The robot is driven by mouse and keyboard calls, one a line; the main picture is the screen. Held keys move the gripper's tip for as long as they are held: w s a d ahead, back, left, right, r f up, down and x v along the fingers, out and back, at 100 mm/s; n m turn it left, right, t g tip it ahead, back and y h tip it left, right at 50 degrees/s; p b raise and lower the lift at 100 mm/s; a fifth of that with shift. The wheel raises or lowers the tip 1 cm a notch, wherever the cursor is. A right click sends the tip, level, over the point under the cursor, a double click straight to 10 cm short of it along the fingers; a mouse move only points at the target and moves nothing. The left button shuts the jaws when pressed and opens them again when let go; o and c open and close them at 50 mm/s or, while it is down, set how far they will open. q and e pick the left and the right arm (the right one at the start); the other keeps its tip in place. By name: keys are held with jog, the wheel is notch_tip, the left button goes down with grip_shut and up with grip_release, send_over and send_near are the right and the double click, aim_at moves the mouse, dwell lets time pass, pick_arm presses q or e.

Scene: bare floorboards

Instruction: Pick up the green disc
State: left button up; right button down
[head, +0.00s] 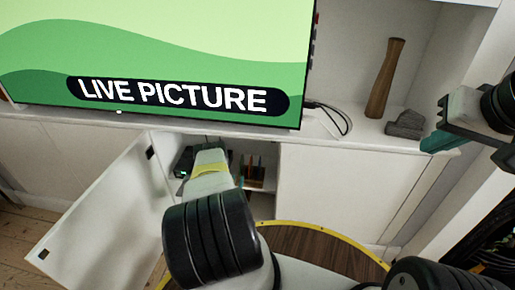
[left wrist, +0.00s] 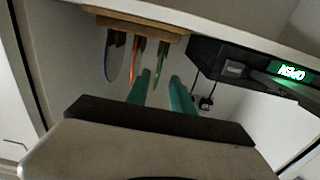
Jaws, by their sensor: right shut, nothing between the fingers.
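A thin green disc (left wrist: 161,60) stands on edge in a wooden rack (left wrist: 140,24) in the left wrist view, beside an orange-edged disc (left wrist: 135,58) and a bluish disc (left wrist: 112,58). My left gripper (left wrist: 160,90) is open, its two teal fingers pointing at the rack. The green disc lines up with the gap between the fingers; I cannot tell whether it is inside it. In the head view my left arm reaches into the open cabinet and hides its fingers; the rack shows in part (head: 254,180). My right gripper (head: 437,142) is shut and empty at the right.
A black device (left wrist: 240,68) with a lit display sits close beside the rack. The cabinet door (head: 110,220) stands open at the left. A television (head: 150,50), a wooden vase (head: 386,80) and a grey object (head: 405,124) stand on the cabinet top. A round yellow-rimmed table (head: 320,250) is below.

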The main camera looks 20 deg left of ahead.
aim_at(240, 171)
pick_arm(q)
jog(key=x, duration=0.6)
jog(key=shift+w+r, duration=0.1)
jog(key=shift+w, duration=0.25)
grip_shut()
